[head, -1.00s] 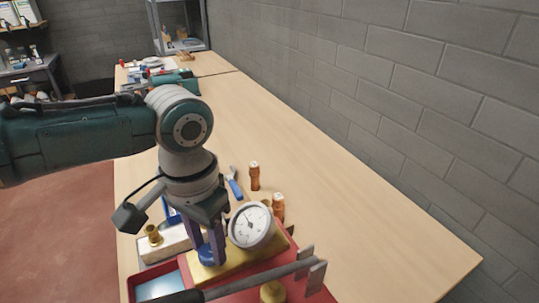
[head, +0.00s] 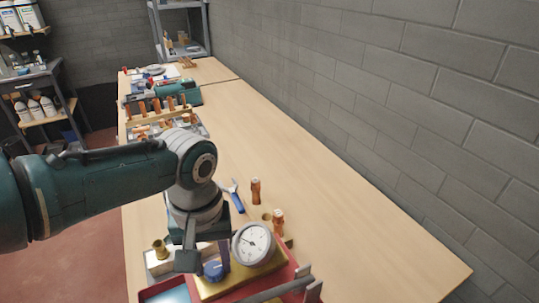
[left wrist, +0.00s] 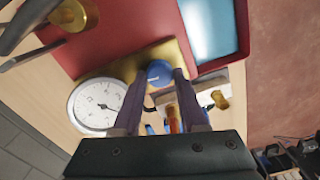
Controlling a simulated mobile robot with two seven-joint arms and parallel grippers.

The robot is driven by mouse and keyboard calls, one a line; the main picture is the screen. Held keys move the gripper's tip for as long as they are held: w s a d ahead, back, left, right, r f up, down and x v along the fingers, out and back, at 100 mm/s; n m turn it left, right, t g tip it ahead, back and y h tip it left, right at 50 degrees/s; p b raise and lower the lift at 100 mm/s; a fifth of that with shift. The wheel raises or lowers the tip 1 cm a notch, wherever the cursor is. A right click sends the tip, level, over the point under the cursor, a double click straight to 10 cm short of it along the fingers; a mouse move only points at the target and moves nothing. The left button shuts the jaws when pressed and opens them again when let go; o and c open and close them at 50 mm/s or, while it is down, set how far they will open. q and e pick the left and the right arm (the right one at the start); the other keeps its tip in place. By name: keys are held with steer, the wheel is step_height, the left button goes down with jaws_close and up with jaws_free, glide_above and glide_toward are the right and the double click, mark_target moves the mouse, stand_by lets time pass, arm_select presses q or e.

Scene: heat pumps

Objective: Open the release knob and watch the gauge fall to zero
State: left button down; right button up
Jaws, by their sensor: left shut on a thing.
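The blue release knob (head: 213,271) sits on the brass block (head: 262,272) of the red pump. My left gripper (head: 217,262) comes down on it from above and is shut on it. In the left wrist view the knob (left wrist: 159,73), with a white line on top, is between the tips of my left gripper (left wrist: 158,78). The round white gauge (head: 253,243) stands beside the knob, its face tilted up. The gauge also shows in the left wrist view (left wrist: 98,104); its dark needle is visible, but I cannot read the value.
A grey lever (head: 275,291) crosses the pump's front. A white block with a brass fitting (head: 160,249) is left of the knob. Copper-coloured fittings (head: 256,190) and a blue-handled tool (head: 237,201) lie behind. The bench (head: 340,210) is clear to the right, up to the wall.

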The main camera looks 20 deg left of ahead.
stand_by(0.4)
arm_select(q)
steer(key=shift+c, duration=2.2)
jaws_free()
steer(key=shift+a, duration=0.1)
